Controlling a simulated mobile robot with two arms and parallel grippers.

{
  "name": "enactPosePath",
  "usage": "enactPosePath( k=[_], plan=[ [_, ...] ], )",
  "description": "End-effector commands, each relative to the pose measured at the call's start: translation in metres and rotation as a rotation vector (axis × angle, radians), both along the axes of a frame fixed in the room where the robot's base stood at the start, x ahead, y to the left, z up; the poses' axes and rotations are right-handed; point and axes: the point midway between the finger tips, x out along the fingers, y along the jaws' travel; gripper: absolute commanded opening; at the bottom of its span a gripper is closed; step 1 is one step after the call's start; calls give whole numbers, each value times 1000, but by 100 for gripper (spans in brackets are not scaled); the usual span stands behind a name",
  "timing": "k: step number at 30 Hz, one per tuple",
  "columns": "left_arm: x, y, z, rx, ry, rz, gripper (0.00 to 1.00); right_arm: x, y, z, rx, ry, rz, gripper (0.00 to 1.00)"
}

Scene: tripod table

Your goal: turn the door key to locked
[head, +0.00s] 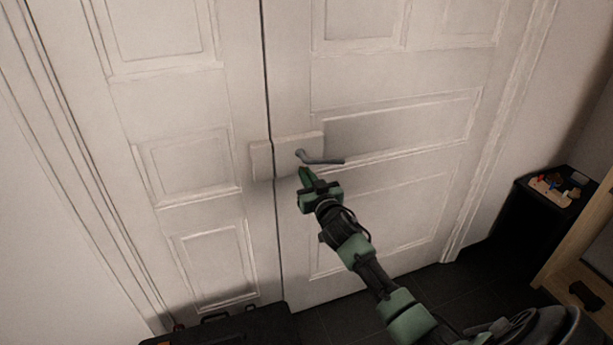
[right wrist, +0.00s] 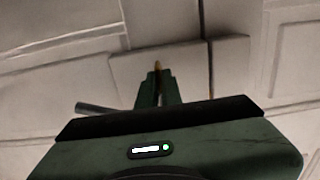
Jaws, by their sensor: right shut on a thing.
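The door key (right wrist: 157,66) shows in the right wrist view as a small brass-coloured bit at my fingertips, in front of the pale lock plate (right wrist: 187,62). Most of the key is hidden by the fingers, so I cannot tell its angle. My right gripper (head: 304,174) is shut on it, just below the dark lever handle (head: 325,160) in the head view. The lock plate (head: 311,142) is on the right leaf of the white double door (head: 390,135), beside the seam. The handle also shows in the right wrist view (right wrist: 93,108). My left gripper is not in view.
A black stand (head: 537,214) with small coloured items on top is at the right, next to a wooden piece of furniture (head: 583,235). A dark case (head: 235,329) sits low at the front left. The door face around the lock is clear.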

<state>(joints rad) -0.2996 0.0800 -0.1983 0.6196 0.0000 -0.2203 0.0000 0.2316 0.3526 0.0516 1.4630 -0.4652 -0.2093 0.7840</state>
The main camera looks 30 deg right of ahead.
Motion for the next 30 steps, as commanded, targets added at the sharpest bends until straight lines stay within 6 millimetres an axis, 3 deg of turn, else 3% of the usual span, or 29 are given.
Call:
enactPosePath(
  k=[11, 30],
  plan=[
    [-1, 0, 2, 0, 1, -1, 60, 0, 1, 0, -138, 34, 0, 0],
    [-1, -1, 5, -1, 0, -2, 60, 1, 3, -2, -713, 173, 1, 0]
  ],
)
